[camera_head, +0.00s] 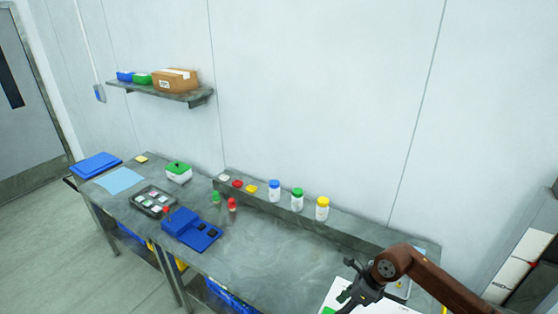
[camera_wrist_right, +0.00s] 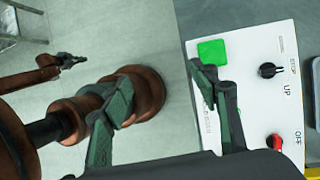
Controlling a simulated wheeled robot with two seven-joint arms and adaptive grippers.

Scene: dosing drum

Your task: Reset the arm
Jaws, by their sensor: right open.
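My right arm comes in from the right in the head view, with its gripper (camera_head: 352,286) over the white control panel (camera_head: 385,308) at the front right of the bench. The right wrist view shows this gripper (camera_wrist_right: 158,100) with its two fingers wide apart and nothing between them. One finger overlaps the left part of the control panel (camera_wrist_right: 262,95). The panel carries a green square button (camera_wrist_right: 212,52), a black knob (camera_wrist_right: 267,70) and a red knob (camera_wrist_right: 274,141). Another brown arm with a small dark gripper (camera_wrist_right: 72,57), seemingly my left one, shows far left; its fingers are unclear.
On the steel bench (camera_head: 270,255), a raised ledge holds white bottles with blue (camera_head: 274,192), green (camera_head: 297,200) and yellow (camera_head: 322,209) caps. A blue device (camera_head: 190,229) and a dark tray (camera_head: 153,201) stand left. The bench middle is clear.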

